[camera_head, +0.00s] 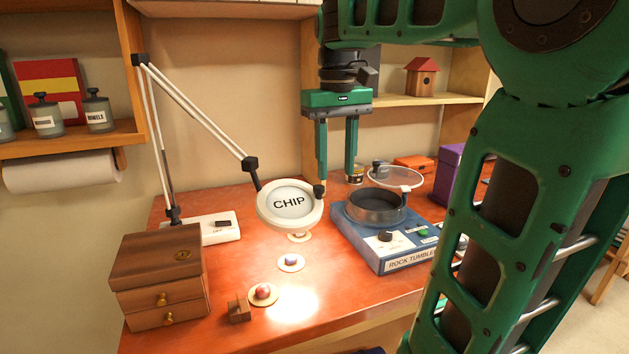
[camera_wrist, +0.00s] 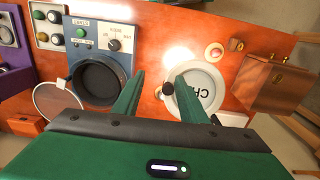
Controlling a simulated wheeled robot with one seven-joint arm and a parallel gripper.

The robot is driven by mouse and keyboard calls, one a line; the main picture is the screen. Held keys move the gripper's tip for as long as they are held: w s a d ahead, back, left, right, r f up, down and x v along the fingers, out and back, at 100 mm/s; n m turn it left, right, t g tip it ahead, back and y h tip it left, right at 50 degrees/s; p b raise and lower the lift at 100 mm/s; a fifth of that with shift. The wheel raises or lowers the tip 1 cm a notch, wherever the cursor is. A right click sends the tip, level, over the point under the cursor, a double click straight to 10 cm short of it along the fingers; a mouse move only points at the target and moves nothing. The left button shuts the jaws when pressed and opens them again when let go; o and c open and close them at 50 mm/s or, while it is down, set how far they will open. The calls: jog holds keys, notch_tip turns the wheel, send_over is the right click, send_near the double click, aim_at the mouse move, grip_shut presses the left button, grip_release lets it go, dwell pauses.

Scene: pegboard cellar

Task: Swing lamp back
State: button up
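The lamp is a white jointed arm with a round white head (camera_head: 290,204) marked "CHIP", hanging over the red-brown desk. A dark knob (camera_head: 319,190) sits on the head's right rim. My gripper (camera_head: 337,172) points down, fingers apart and empty, above and behind the head's right side. It also shows open in the wrist view (camera_wrist: 158,80). I see no contact with the lamp.
A blue rock tumbler (camera_head: 383,258) with an open round drum and raised clear lid (camera_head: 395,178) stands right of the lamp. A wooden drawer box (camera_head: 162,280) is at left. Stones on small discs (camera_head: 263,293) lie in front, beside a small wooden block (camera_head: 238,310).

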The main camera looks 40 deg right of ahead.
aim_at(318, 186)
jog(key=w+a+r+n, duration=0.1)
jog(key=w+r, duration=0.4)
jog(key=r, duration=0.1)
jog(key=shift+s+f, duration=0.15)
jog(key=shift+f, duration=2.65)
jog(key=shift+s+f, duration=0.1)
jog(key=shift+f, duration=2.65)
grip_shut()
jog(key=shift+a, duration=0.15)
